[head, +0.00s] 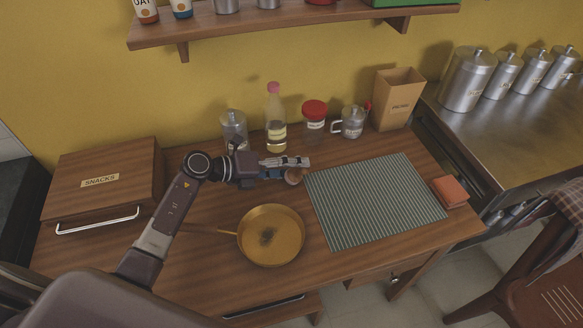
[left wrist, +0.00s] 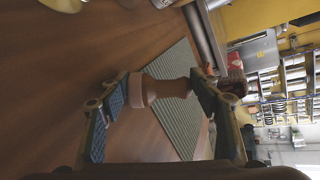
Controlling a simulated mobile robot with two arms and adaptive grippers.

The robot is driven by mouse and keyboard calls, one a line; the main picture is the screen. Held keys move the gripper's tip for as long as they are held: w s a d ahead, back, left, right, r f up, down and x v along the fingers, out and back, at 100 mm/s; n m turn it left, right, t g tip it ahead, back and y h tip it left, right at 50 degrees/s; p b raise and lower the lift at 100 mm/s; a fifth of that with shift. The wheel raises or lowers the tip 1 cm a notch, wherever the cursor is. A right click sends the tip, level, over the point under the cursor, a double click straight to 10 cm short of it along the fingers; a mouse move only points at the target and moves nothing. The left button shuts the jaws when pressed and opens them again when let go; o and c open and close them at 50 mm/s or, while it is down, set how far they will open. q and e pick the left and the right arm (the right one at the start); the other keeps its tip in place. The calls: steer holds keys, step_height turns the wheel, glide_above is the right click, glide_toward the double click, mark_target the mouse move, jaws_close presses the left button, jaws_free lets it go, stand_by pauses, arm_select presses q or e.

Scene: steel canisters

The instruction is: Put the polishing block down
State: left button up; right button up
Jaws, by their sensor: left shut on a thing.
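The polishing block (head: 294,178) seems to be the small turned wooden piece at my left gripper's fingertips, near the left edge of the striped mat (head: 372,198). In the left wrist view the polishing block (left wrist: 165,88) has a round flange and a narrower neck, and spans between the two fingers. My left gripper (head: 297,168) is shut on it. The fingers partly cover it in the head view. I cannot tell whether it touches the table. My right gripper is not in view.
A brass pan (head: 270,235) is in front of the gripper. A jar (head: 234,129), bottle (head: 275,112), red-lidded jar (head: 314,120) and glass mug (head: 350,122) stand behind. A snacks box (head: 105,182) is at left, an orange-brown block (head: 450,191) at right. The mat is bare.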

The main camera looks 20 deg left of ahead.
arm_select(q)
steer(key=o, duration=0.9)
steer(key=shift+f, duration=0.15)
steer(key=shift+r, duration=0.25)
steer(key=p+v, duration=0.4)
steer(key=v, duration=0.8)
